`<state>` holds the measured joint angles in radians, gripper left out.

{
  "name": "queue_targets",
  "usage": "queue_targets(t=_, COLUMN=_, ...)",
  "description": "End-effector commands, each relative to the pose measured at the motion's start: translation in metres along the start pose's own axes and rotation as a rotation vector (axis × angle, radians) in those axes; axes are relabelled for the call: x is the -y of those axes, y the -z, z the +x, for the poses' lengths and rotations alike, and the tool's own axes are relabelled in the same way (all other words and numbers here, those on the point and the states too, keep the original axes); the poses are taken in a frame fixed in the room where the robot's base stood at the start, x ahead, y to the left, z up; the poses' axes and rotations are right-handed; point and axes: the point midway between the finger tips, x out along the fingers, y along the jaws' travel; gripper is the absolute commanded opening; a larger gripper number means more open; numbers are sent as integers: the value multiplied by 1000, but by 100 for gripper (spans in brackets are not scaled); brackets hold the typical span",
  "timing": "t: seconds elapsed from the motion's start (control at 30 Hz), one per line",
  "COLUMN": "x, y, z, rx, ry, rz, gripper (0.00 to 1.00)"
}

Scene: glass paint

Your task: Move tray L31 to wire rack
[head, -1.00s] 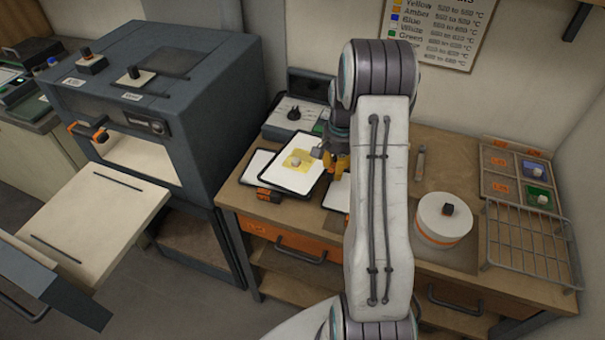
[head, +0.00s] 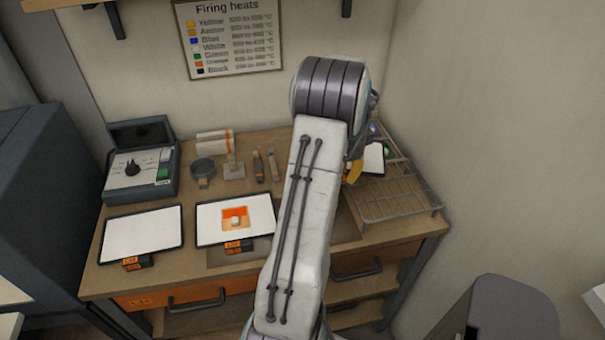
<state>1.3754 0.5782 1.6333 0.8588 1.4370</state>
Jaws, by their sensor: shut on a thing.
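My gripper (head: 353,172) is mostly hidden behind my arm, at the right end of the bench. Its yellow fingers show beside a white tray (head: 373,160), which it holds. Only a small corner of that tray is visible, and its label is hidden. The held tray is over or beside the back left part of the wire rack (head: 405,193); I cannot tell whether they touch. The rack's front and right bars look empty.
A plain white tray (head: 142,236) and a tray with an orange square (head: 207,222) lie on the bench. A control box (head: 137,172), dish (head: 203,170) and small tools stand behind them. A grey box-like thing (head: 510,318) stands at the lower right. The wall rises beside the rack.

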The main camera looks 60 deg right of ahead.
Motion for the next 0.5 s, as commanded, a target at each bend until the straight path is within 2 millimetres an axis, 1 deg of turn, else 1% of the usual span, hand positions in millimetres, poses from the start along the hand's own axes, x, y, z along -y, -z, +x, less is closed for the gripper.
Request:
queue_targets(t=0.03, x=-1, y=17, z=-2, rx=-3, ry=6, rz=67, gripper=0)
queue_targets(t=0.1, x=-4, y=35, z=-3, rx=-7, ry=8, rz=150, gripper=0)
queue_targets(t=0.2, x=-8, y=58, z=-5, rx=-10, ry=11, rz=250, gripper=0)
queue_targets(t=0.33, x=-13, y=77, z=-7, rx=-14, ry=13, rz=343, gripper=0)
queue_targets(t=0.5, x=-17, y=90, z=-8, rx=-16, ry=14, rz=404, gripper=0)
